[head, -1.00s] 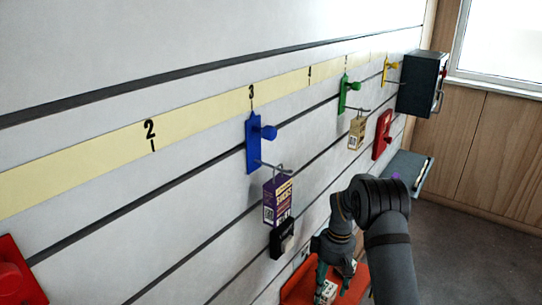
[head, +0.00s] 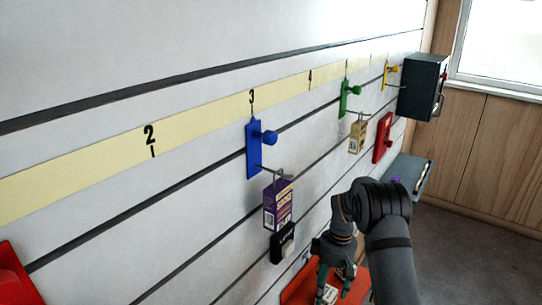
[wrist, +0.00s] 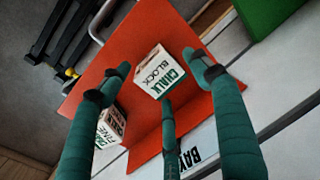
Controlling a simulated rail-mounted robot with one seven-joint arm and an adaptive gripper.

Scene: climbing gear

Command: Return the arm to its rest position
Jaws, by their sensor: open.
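My gripper (head: 335,286) hangs low at the wall in the head view, over a red shelf (head: 298,291). In the wrist view my gripper (wrist: 158,75) has its green fingers spread apart. A white chalk block box (wrist: 158,73) shows between the fingers on the red shelf (wrist: 150,138); nothing is clearly gripped. A second white box (wrist: 108,128) is partly hidden behind the left finger. The gap between fingers and boxes cannot be judged exactly.
A blue hook (head: 254,150) carries a purple box (head: 278,204), with a black item (head: 282,243) below. A green hook (head: 344,98) carries a tan box (head: 357,136). A dark box (head: 422,87) juts from the far wall. Open floor (head: 470,245) lies to the right.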

